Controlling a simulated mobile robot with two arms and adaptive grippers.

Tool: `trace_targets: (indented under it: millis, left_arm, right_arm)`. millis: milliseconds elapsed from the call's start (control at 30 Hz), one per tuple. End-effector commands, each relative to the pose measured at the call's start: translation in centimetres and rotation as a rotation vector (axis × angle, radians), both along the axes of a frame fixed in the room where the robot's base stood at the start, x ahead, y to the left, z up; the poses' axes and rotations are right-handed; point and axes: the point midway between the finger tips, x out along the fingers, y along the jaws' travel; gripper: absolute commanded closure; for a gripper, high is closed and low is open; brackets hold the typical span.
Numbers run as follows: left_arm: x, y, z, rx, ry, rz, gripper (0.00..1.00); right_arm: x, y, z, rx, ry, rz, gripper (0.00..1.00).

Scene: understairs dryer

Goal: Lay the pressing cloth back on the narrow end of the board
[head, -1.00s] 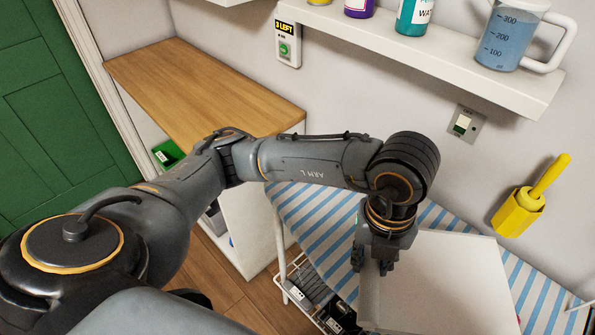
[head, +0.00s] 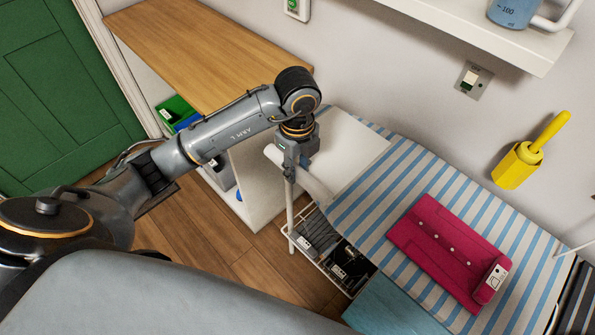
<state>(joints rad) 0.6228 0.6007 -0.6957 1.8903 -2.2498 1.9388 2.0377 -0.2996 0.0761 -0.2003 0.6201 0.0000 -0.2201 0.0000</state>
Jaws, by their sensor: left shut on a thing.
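The ironing board (head: 400,180) has a blue and white striped cover and runs from the centre to the lower right. The white pressing cloth (head: 350,150) is over its left, narrow end, and a flap of it hangs at the front edge. My left gripper (head: 290,175) is shut on the cloth's left front part, beside the board's end. The gripper hides part of the cloth, and I cannot tell how flat it lies underneath. My right gripper is not in view.
A folded magenta shirt (head: 450,252) lies on the board's right part. A wire rack (head: 325,258) with dark items is below. A wooden counter (head: 200,50) stands at back left. A white shelf (head: 490,28) and a yellow holder (head: 518,165) are on the wall.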

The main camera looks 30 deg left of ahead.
Motion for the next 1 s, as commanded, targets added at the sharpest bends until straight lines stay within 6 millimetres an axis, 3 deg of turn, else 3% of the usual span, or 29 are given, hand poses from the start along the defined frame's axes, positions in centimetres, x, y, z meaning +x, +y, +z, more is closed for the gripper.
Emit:
trace_targets:
  millis: [200,567,967,1000]
  left_arm:
    - [2.1,1.0,-2.5,-0.001,-0.001,0.001,1.00]
    - [2.7,1.4,-6.2,-0.001,0.000,-0.001,1.00]
    - [2.7,1.4,-7.0,-0.001,-0.003,-0.002,1.00]
    - [2.7,1.4,-6.8,-0.001,-0.003,-0.002,0.63]
  right_arm:
    - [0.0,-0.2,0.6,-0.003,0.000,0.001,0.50]
    - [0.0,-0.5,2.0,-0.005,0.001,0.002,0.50]
    - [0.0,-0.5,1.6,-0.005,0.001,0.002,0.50]
    - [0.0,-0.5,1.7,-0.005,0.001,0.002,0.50]
